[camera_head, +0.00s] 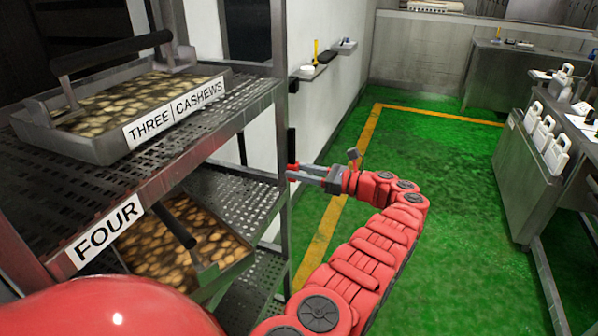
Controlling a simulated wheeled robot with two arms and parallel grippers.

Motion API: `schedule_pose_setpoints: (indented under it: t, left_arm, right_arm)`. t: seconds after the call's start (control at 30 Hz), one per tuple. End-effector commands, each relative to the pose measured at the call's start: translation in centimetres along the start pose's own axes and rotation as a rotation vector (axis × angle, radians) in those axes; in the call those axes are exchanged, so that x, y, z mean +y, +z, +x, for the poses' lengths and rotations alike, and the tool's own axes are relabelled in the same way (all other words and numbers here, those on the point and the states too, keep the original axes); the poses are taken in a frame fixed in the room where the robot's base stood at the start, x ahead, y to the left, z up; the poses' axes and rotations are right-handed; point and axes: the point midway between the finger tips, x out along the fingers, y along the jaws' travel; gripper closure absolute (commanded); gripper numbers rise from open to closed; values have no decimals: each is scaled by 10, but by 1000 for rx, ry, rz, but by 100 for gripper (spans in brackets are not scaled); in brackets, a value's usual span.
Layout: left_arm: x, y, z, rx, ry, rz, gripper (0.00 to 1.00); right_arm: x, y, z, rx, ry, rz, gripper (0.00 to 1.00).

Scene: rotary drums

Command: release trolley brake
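The trolley is a grey metal rack at left with perforated shelves (175,135) and an upright post (279,100). A black upright handle (291,143) shows beside the post; I cannot tell whether it is the brake. The fingers look a little apart, but the tips overlap the post and handle, so contact or a hold is unclear.
A tray labelled "THREE CASHEWS" (85,151) stands on the upper shelf; another filled tray (217,277) is below. A white wall with small ledges (313,72) is behind. Green floor (440,215) is open to the right, up to a metal bench (525,180) with white containers.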

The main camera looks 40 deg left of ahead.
Motion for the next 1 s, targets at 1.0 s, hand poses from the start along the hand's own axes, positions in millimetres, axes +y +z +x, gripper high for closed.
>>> schedule_pose_setpoints:
  t: [1.0]
  left_arm:
    - [0, 0, 0, 1, 0, 1, 100]
  right_arm:
    - [0, 0, 0, 0, 0, 0, 40]
